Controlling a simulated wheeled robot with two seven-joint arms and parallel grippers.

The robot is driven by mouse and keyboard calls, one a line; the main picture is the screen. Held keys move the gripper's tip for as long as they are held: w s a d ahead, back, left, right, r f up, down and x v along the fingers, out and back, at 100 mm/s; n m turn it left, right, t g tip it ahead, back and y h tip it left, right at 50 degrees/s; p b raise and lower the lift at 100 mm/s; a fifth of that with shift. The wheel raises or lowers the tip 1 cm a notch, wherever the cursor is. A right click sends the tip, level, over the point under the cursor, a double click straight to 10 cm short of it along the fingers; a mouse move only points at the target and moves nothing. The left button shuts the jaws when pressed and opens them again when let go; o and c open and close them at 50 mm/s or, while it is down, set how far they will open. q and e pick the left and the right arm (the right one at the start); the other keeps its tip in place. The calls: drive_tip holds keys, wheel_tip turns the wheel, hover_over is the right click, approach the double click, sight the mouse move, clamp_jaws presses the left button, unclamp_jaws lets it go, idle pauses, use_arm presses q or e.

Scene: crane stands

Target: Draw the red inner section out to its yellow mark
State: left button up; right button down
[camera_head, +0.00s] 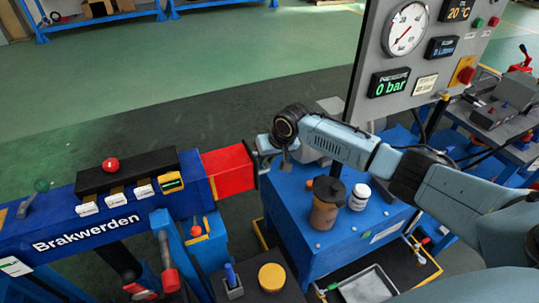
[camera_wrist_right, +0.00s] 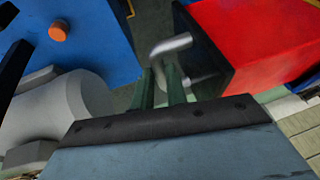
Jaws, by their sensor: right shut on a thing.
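The red inner section (camera_head: 229,171) sticks out a short way from the right end of the blue outer beam (camera_head: 90,243) lettered "Brakwerden". Its dark end plate carries a bent grey metal handle (camera_wrist_right: 172,46), clear in the right wrist view, where the red section (camera_wrist_right: 262,40) fills the upper right. My right gripper (camera_wrist_right: 168,82) is shut on this handle. In the head view the right gripper (camera_head: 262,150) is at the end plate, its fingers mostly hidden. I see no yellow mark on the visible red faces. My left gripper is not in view.
A blue cabinet (camera_head: 345,240) stands right of the beam, with a brown jar (camera_head: 326,205) and white bottle (camera_head: 359,197) on top. A gauge panel (camera_head: 420,60) reading "0 bar" rises behind. Green floor lies open behind.

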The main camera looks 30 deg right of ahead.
drive_tip(key=shift+a, duration=0.4)
drive_tip(key=c, duration=1.4)
unclamp_jaws()
drive_tip(key=shift+d, duration=0.15)
drive_tip(key=shift+r, duration=0.1)
drive_tip(key=p+v, duration=0.2)
drive_tip(key=v, duration=1.1)
